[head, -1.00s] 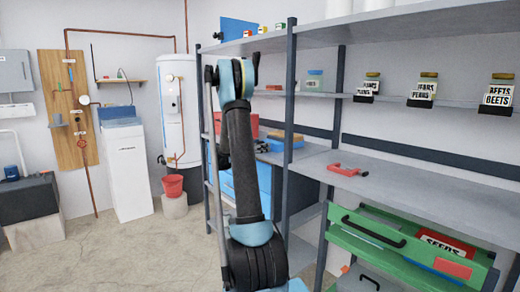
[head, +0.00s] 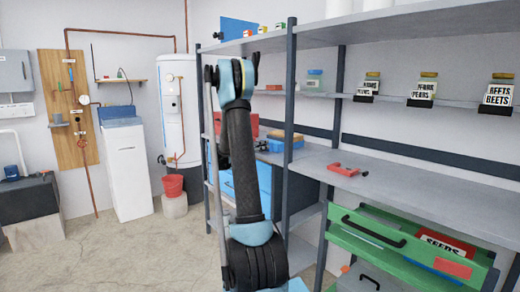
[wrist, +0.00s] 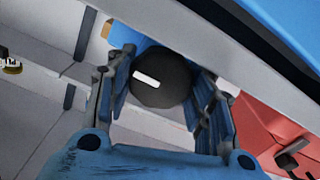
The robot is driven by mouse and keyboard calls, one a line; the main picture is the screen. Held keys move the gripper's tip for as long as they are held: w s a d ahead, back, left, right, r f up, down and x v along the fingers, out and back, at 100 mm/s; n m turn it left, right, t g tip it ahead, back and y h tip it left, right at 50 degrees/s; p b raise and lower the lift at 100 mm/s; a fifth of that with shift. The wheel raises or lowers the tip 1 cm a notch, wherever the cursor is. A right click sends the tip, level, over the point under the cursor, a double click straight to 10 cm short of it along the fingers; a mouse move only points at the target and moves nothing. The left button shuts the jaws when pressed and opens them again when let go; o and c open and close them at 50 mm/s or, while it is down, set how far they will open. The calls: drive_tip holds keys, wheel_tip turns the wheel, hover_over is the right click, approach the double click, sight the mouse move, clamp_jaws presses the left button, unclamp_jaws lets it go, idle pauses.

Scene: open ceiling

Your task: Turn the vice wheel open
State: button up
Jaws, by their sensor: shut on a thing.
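In the wrist view, a dark round knob or hub with a white mark (wrist: 165,85) sits between the blue fingers of my gripper (wrist: 160,92), one finger on each side. My gripper is shut on it. I take it to be the vice wheel, but its rim and spokes cannot be made out. A blue body (wrist: 124,36) shows just behind it, partly hidden. In the head view, my arm stands in front of the workbench area, and neither my gripper nor the vice wheel can be clearly seen.
A grey shelf edge (wrist: 235,50) crosses close above my gripper, and a red box (wrist: 270,135) is at the right. In the head view, a shelf post (head: 288,130) stands close right of my arm. A green drawer (head: 375,238) is lower right.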

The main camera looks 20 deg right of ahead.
drive_tip(key=shift+w+a, duration=0.1)
drive_tip(key=shift+w, duration=0.05)
drive_tip(key=o, duration=1)
drive_tip(key=shift+o, duration=0.2)
drive_tip(key=v, duration=1.2)
